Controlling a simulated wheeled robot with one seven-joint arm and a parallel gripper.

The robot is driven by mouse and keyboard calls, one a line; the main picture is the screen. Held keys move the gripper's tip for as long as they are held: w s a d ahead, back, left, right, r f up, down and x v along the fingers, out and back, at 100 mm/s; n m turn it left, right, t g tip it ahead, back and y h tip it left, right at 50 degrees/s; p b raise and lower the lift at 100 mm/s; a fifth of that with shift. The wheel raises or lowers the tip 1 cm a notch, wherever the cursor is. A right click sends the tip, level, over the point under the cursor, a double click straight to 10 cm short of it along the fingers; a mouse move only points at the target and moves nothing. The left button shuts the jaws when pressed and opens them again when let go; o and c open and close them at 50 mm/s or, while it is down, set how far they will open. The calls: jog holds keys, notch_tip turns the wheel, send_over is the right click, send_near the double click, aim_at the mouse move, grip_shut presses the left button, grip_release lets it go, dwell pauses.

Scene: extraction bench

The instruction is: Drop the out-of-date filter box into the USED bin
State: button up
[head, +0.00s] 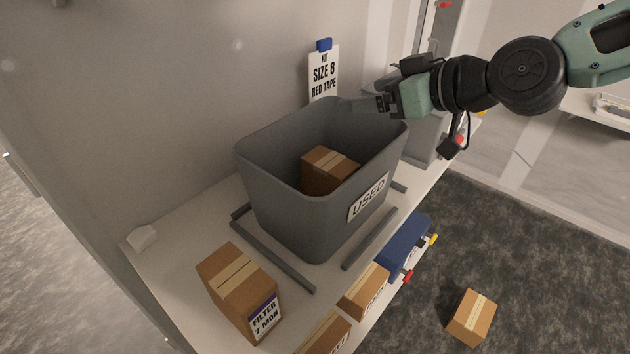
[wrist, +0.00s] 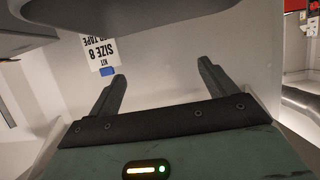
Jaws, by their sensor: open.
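The grey USED bin (head: 290,215) stands upright on the bench, its white USED label facing the front right. A brown box (head: 325,168) with a pale tape strip lies inside it; no label shows on that box. Another brown box (head: 232,272), labelled FILTER 7 MON, stands on the bench at the front left of the bin. My gripper (head: 362,105) is at the bin's far right rim, apart from both boxes. In the wrist view my gripper (wrist: 160,80) has its fingers spread with nothing between them. I cannot tell from the labels which box is out of date.
Grey rails (head: 272,258) lie on the bench around the bin. A SIZE 8 RED TAPE sign (head: 323,75) hangs on the wall behind. A taped box (head: 471,318) lies on the floor.

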jog(key=p+v, duration=0.2)
jog(key=v, duration=0.7)
jog(key=shift+r, duration=0.1)
jog(key=s+a+f+g+h, duration=0.1)
jog(key=s+f+g+h, duration=0.2)
jog(key=s+f, duration=0.35)
jog(key=s+a+f+g+h, duration=0.2)
jog(key=s+f+g, duration=0.1)
jog(key=f, duration=0.6)
jog(key=s+d+r+m+g+h+b, duration=0.1)
jog(key=s+d+h, duration=0.1)
jog(key=s, duration=0.3)
jog(key=s+d+r+m+g+h, duration=0.1)
jog(key=s+d+h, duration=0.1)
jog(key=s, duration=0.4)
jog(key=shift+s+m+h+b, duration=0.3)
jog(key=shift+h+b, duration=0.1)
jog(key=shift+h, duration=0.2)
